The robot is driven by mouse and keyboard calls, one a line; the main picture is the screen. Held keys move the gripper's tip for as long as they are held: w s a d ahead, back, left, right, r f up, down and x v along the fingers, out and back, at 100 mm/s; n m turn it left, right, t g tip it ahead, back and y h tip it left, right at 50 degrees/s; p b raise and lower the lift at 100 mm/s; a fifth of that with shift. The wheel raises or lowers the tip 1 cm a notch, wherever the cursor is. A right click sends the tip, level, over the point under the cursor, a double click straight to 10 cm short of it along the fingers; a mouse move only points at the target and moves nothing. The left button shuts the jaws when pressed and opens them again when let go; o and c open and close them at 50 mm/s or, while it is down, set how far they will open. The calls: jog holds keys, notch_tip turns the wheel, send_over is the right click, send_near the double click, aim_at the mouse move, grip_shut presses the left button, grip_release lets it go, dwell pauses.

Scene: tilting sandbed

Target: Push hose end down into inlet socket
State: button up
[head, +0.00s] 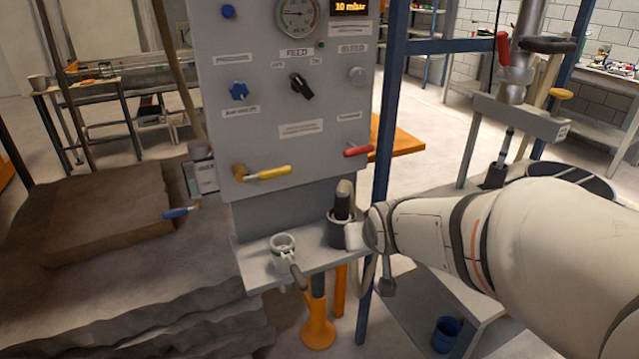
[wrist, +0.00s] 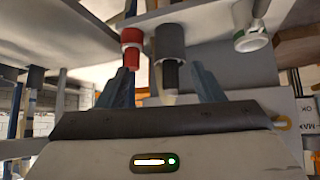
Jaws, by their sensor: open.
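The inlet socket (head: 338,240) is a dark round cup on the grey shelf below the control panel; it also shows in the wrist view (wrist: 170,42). The black hose end (head: 342,206) stands upright at the socket mouth, its lower part hidden by the socket; it also shows in the wrist view (wrist: 171,75). I cannot tell how deep it sits. A beige hose (head: 347,186) bends over from its top. My gripper (wrist: 165,85) is open, its blue fingers on either side of the hose end in the wrist view. In the head view its fingertips are unclear.
A white mug-like cup (head: 283,250) stands on the shelf (head: 250,263) left of the socket. The panel (head: 290,125) rises behind, with yellow (head: 268,172) and red (head: 358,151) levers. A blue post (head: 381,130) stands close by. A red part (wrist: 131,48) appears near the left finger in the wrist view.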

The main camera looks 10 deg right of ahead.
aim_at(340, 196)
jog(key=w+f+t+b, duration=0.1)
jog(key=w+t+b, duration=0.1)
jog(key=w, duration=0.3)
jog(key=w+a+f+t+y+b, duration=0.1)
jog(key=w+f+t+b, duration=0.1)
jog(key=w+t, duration=0.1)
jog(key=w+f+n+t+y+b, duration=0.1)
jog(key=w+f+t+b, duration=0.1)
jog(key=w, duration=0.4)
jog(key=shift+w+a+t+b, duration=0.15)
jog(key=shift+w+t+b, duration=0.15)
jog(key=shift+t+b, duration=0.25)
jog(key=shift+w+a+t, duration=0.15)
jog(key=shift+w+t, duration=0.2)
jog(key=shift+w, duration=0.1)
jog(key=w, duration=0.7)
jog(key=shift+w+f, duration=0.2)
jog(key=shift+w, duration=0.1)
jog(key=shift+c, duration=0.3)
jog(key=c, duration=1.2)
